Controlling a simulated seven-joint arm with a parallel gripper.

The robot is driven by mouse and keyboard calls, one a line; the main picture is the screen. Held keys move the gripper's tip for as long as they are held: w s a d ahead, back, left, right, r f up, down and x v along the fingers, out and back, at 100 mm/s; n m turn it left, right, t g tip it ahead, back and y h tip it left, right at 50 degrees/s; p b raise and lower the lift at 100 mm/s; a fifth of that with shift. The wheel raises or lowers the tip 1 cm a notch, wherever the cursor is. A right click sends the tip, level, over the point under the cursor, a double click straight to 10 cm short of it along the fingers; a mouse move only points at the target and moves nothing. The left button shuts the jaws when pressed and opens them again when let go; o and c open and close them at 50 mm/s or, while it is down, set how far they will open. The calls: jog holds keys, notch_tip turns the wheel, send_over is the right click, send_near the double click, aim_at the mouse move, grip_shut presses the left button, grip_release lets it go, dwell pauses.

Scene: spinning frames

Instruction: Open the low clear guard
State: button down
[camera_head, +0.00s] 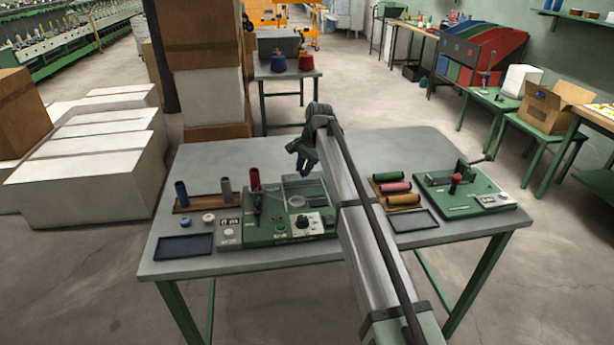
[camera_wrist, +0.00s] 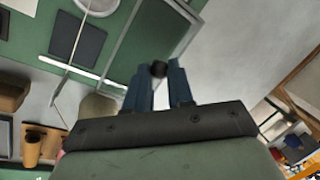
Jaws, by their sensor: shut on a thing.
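The low clear guard (camera_wrist: 152,42) shows in the wrist view as a see-through panel with a grey frame, over the green machine. In the head view the guard (camera_head: 306,188) is on the right part of the green machine (camera_head: 290,228), partly behind my gripper. My gripper (camera_head: 303,172) points down at the guard's far side. In the wrist view its two blue fingers (camera_wrist: 160,82) are shut on a small black knob (camera_wrist: 158,69) at the guard's edge. I cannot tell exactly how far the guard is tilted.
On the right are a rack of lying bobbins (camera_head: 395,187), another dark tray (camera_head: 413,220) and a second green machine (camera_head: 465,190). The table's back left (camera_head: 225,155) is clear.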

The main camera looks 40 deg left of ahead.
aim_at(313, 181)
jog(key=shift+w+a, duration=0.1)
jog(key=shift+w, duration=0.05)
jog(key=c, duration=1)
grip_release()
jog(key=v, duration=1.4)
